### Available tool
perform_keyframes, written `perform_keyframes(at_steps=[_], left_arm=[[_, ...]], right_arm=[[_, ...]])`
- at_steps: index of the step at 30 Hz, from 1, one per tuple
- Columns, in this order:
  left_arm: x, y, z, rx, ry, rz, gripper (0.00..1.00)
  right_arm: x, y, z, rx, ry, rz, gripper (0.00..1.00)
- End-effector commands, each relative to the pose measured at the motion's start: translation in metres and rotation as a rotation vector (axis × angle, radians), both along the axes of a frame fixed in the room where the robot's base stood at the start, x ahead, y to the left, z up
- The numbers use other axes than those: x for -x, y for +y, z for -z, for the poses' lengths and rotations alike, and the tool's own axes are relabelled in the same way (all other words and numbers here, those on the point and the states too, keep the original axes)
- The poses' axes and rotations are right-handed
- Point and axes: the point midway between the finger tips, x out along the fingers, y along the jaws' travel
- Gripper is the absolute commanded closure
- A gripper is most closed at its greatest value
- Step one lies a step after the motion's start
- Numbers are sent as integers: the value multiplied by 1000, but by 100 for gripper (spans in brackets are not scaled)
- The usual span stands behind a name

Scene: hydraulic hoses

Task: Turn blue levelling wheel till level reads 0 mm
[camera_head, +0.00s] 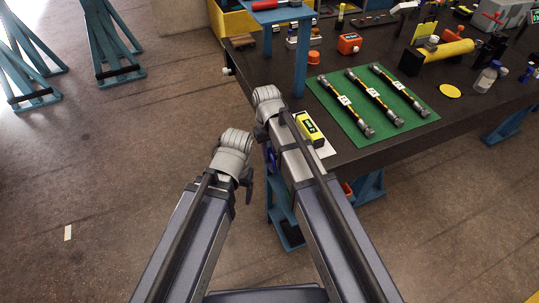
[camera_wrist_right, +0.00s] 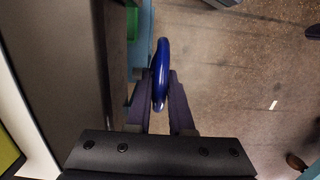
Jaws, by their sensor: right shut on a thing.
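The blue levelling wheel (camera_wrist_right: 161,62) shows nearly edge-on in the right wrist view, at the side of the table. My right gripper (camera_wrist_right: 160,92) is shut on it, one finger on each side of the rim. In the head view the wheel (camera_head: 271,157) is a small blue patch, mostly hidden by my right arm. The yellow level (camera_head: 309,129) with a green display lies at the table's near left corner. Its reading is too small to make out. My left arm ends in empty air left of the table; its fingers are mostly hidden.
The dark table (camera_head: 350,154) carries a green mat (camera_head: 336,122) with several hoses. A blue stand (camera_head: 302,60) rises at its left edge. Open floor lies left of the table.

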Motion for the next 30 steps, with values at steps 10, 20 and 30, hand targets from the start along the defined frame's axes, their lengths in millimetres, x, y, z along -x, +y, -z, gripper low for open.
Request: perform_keyframes(at_steps=[10,20,30], left_arm=[[0,0,7,0,0,0,23],[0,0,7,0,0,0,23],[0,0,5,0,0,0,23]], right_arm=[[-3,1,1,49,151,0,100],[-3,1,1,48,149,0,69],[-3,1,-1,48,149,0,68]])
